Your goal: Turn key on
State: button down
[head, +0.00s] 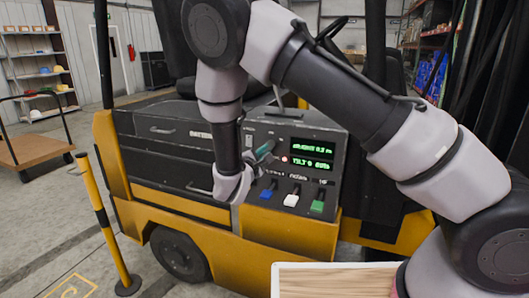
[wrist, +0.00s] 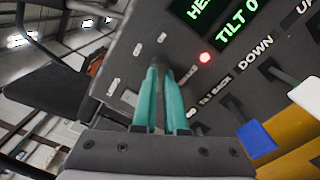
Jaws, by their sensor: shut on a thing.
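My gripper (head: 263,152) is at the dark control panel (head: 252,133) on the side of a yellow forklift. In the wrist view its two teal fingers (wrist: 162,75) are closed together at a small dark piece, the key (wrist: 157,62), on the panel. The fingers hide most of the key, so I cannot tell its turn angle. A red light (wrist: 205,58) glows just right of the fingertips. Green text is lit on the displays (head: 311,148).
Blue (head: 268,190), white (head: 292,197) and green (head: 318,202) levers stand below the displays, close to my gripper. A yellow and black post (head: 104,220) stands at the left. A wooden-topped surface (head: 335,282) is at the bottom. A cart (head: 38,147) stands far left.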

dwell(0.4)
jog(key=c, duration=1)
grip_release()
jog(key=shift+o, duration=0.2)
jog(key=v, duration=1)
jog(key=shift+s, duration=0.35)
jog(key=shift+a, duration=0.1)
